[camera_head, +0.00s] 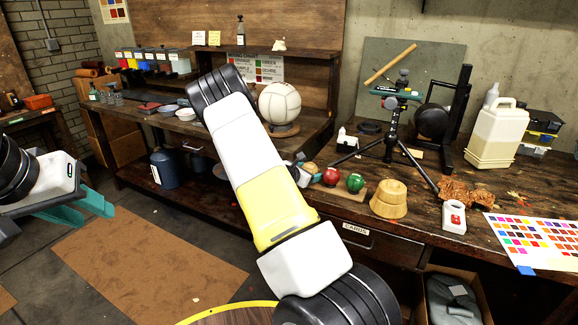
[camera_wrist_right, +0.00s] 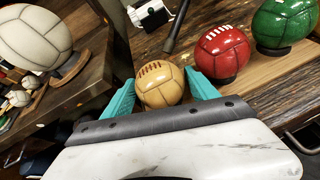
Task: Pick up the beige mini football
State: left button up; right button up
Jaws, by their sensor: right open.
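The beige mini football (camera_wrist_right: 160,86) has brown lacing and sits at the left end of a row of small balls on the workbench. In the head view it is a small tan shape (camera_head: 309,167), partly hidden by my right gripper (camera_head: 300,172). In the right wrist view my right gripper (camera_wrist_right: 159,82) is open, with a teal finger on each side of the ball. I cannot tell whether either finger touches it. My left gripper (camera_head: 88,207) is open and empty at the far left, away from the bench.
A red ball (camera_wrist_right: 222,52) and a green ball (camera_wrist_right: 287,24) stand close to the right of the beige one. A large white ball (camera_head: 280,103) rests on a stand further left.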

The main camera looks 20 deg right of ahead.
jog(key=shift+c, duration=0.2)
jog(key=c, duration=1.2)
jog(key=shift+r, duration=0.1)
